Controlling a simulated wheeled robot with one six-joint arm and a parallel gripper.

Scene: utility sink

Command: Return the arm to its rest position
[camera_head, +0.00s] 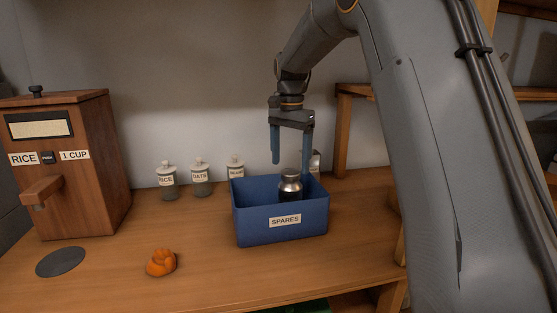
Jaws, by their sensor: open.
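My gripper (290,150) is open and empty, pointing down over the blue bin (283,231) labelled SPARES. Its two blue fingers are apart, the right one reaching down near the bin's back. A dark jar with a silvery top (290,183) stands upright in the bin, below and between the fingers. The jar's lower part is hidden by the bin wall. My arm rises from the gripper and bends over to the right side of the view.
A wooden rice dispenser (85,170) stands at left, with a dark round disc (61,262) before it. An orange lumpy object (161,263) lies on the wooden counter (200,285). Labelled jars (201,178) stand behind the bin. A wooden shelf (345,130) stands behind at right.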

